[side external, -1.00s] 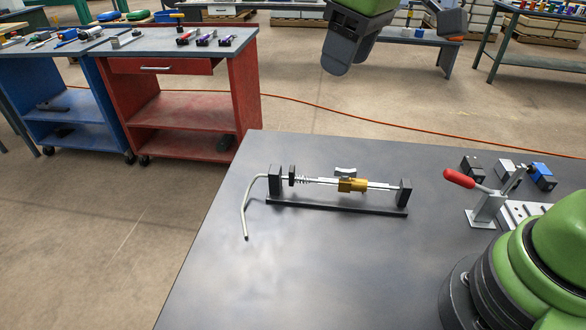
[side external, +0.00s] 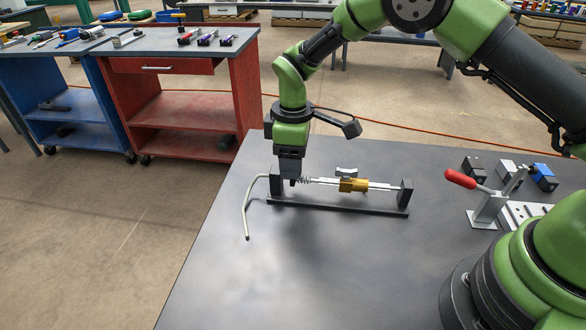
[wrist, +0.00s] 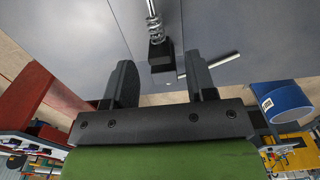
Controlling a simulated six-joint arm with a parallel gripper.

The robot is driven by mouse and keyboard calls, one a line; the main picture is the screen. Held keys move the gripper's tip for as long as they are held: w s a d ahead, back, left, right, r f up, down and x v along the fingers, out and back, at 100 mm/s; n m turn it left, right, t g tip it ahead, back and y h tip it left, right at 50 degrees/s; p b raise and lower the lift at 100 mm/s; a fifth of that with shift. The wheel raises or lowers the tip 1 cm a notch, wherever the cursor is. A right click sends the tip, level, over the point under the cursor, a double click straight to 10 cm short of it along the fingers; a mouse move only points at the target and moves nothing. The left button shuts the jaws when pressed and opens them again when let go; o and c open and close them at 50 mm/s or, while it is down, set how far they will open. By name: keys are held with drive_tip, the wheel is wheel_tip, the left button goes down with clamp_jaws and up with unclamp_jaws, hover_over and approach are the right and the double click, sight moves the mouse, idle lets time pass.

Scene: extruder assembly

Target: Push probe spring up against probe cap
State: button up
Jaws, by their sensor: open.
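The probe spring (side external: 304,180) is a small silver coil on the thin rod near the left end of a black stand. It also shows in the wrist view (wrist: 154,32). My gripper (side external: 290,177) points down over the left end, just left of the spring, and hides the small black disc-like piece there, likely the probe cap. In the wrist view my gripper (wrist: 158,68) has its two fingers wide apart, one each side of a black block (wrist: 160,56) below the spring. I cannot tell if either finger touches anything.
A brass block (side external: 353,185) sits on the rod toward the right, before the stand's right post (side external: 404,194). A bent metal rod (side external: 246,212) sticks out at the left end. A red-handled clamp (side external: 486,198) stands farther right. The table front is clear.

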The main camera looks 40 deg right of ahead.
sight(322, 180)
drive_tip(key=shift+f, duration=1.55)
clamp_jaws()
drive_tip(key=shift+s+d, duration=2)
unclamp_jaws()
wheel_tip(322, 180, up, 10)
